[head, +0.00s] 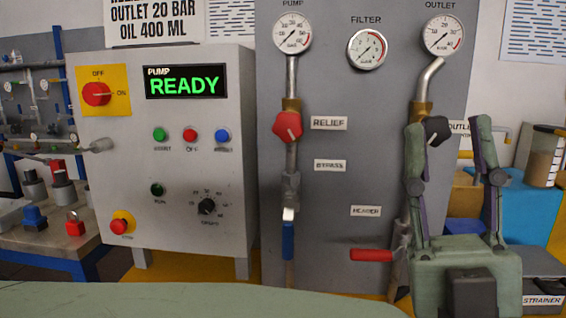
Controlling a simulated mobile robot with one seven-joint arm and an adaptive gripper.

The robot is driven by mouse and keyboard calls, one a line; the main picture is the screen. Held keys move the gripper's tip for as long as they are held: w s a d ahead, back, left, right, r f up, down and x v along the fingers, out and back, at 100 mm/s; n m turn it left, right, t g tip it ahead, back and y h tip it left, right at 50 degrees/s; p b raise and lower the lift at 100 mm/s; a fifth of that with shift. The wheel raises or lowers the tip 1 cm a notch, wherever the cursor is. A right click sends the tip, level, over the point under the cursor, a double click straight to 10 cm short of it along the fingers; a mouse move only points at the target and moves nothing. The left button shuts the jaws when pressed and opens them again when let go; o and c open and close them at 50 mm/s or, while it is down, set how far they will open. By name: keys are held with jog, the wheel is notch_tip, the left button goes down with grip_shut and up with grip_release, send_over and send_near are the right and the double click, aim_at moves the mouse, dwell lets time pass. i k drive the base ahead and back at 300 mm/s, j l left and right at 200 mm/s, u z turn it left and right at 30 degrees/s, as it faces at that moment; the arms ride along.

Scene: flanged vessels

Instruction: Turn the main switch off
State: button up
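The main switch (96,93) is a red rotary knob on a yellow plate at the upper left of the grey pump panel (215,135). OFF is marked above it and ON to its right. Its pale pointer mark appears to point right, toward ON. The pump display (185,82) reads READY in green. My gripper (450,135) is at the right of the head view, fingers upward and spread wide, with nothing seen between them. It is far to the right of the switch, in front of the outlet pipe and its dark knob.
A red relief knob (287,127), a blue-handled valve (288,240) and a red header lever (371,255) stick out from the middle board. A red stop button (122,223) sits low on the panel. A bench with fittings (70,240) stands at left.

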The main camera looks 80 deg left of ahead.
aim_at(94, 94)
jog(key=u, duration=3.1)
